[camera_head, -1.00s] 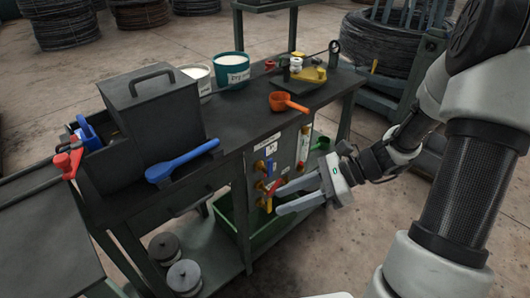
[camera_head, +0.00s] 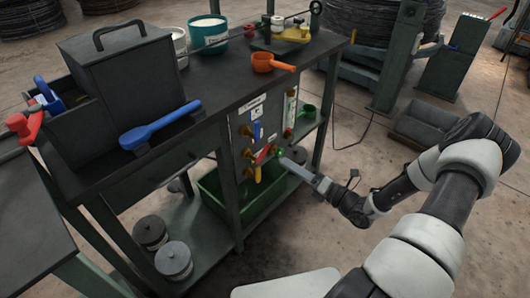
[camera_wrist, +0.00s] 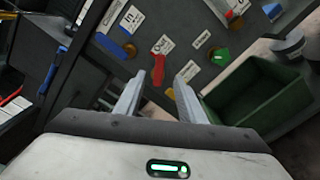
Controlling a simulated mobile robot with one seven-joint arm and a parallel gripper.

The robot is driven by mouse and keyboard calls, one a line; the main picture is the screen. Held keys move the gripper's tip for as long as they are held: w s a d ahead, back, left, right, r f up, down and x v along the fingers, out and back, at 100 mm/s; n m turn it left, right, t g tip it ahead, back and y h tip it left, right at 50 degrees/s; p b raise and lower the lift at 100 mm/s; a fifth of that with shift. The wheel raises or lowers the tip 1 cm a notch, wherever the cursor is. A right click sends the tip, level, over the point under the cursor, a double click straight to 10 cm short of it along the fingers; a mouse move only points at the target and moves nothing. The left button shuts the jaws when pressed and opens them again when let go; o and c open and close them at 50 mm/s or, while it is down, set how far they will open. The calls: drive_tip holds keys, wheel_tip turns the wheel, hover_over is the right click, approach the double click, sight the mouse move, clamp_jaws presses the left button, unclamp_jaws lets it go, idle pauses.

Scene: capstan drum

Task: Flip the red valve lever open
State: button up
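The red valve lever (camera_head: 263,154) sits tilted on the grey panel at the bench's end, between a blue lever (camera_head: 246,131) above and a yellow lever (camera_head: 257,174) below. In the wrist view the red lever (camera_wrist: 158,69) shows just beyond and between the fingertips; I cannot tell whether they touch it. My gripper (camera_wrist: 161,84) is open, its two fingers apart with nothing held. In the head view my gripper (camera_head: 291,165) comes in from the right, close to the panel, its fingers seen nearly edge-on.
A green knob (camera_wrist: 221,56) and white labels share the panel. A green bin (camera_head: 210,188) stands on the shelf below. An orange scoop (camera_head: 270,63) and a blue-handled tool (camera_head: 160,125) lie on the bench top (camera_head: 215,85).

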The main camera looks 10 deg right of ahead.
sight(266, 151)
drive_tip(key=b+x, duration=0.2)
drive_tip(key=x, duration=1)
drive_tip(key=shift+c, duration=0.2)
clamp_jaws()
